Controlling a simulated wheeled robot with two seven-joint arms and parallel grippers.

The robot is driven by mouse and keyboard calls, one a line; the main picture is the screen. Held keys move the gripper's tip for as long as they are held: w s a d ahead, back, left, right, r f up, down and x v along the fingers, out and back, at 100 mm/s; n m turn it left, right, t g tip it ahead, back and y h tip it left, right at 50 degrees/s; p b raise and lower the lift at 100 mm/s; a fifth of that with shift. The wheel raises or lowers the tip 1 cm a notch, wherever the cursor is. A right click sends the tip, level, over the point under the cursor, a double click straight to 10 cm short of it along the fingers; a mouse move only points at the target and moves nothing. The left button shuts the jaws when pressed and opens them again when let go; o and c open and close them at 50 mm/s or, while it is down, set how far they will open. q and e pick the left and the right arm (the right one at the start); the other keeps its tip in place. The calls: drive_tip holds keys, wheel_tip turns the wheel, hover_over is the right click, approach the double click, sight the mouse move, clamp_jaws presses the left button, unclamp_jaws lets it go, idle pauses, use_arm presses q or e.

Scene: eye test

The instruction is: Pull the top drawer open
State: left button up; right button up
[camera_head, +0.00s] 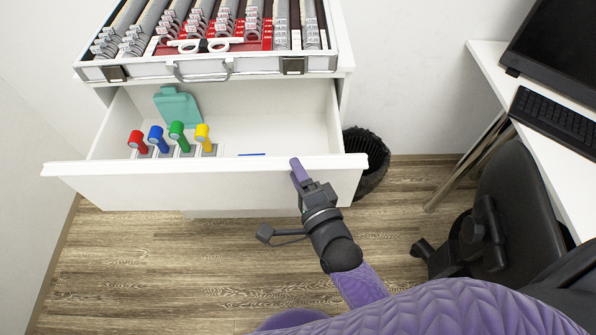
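The top drawer (200,188) of the white cabinet is pulled well out, and its inside is in view from above. My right gripper (299,172) is at the right part of the drawer front, with a purple fingertip at the front's top edge. Only one finger shows clearly, so I cannot tell whether it is shut on the edge or only touches it. My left gripper is not in view.
In the drawer are red, blue, green and yellow-topped items (177,133) and a teal piece (178,107). A lens case (208,65) lies on the cabinet. A black bin (370,165), a chair (515,215) and a desk (555,150) stand right.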

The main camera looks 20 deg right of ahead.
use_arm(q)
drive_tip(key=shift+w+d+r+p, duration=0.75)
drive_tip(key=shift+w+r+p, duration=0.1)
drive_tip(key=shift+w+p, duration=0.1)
use_arm(e)
drive_tip(key=s+d, duration=0.1)
drive_tip(key=s, duration=0.9)
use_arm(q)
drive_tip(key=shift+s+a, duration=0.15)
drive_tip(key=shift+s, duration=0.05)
use_arm(e)
drive_tip(key=shift+w, duration=0.1)
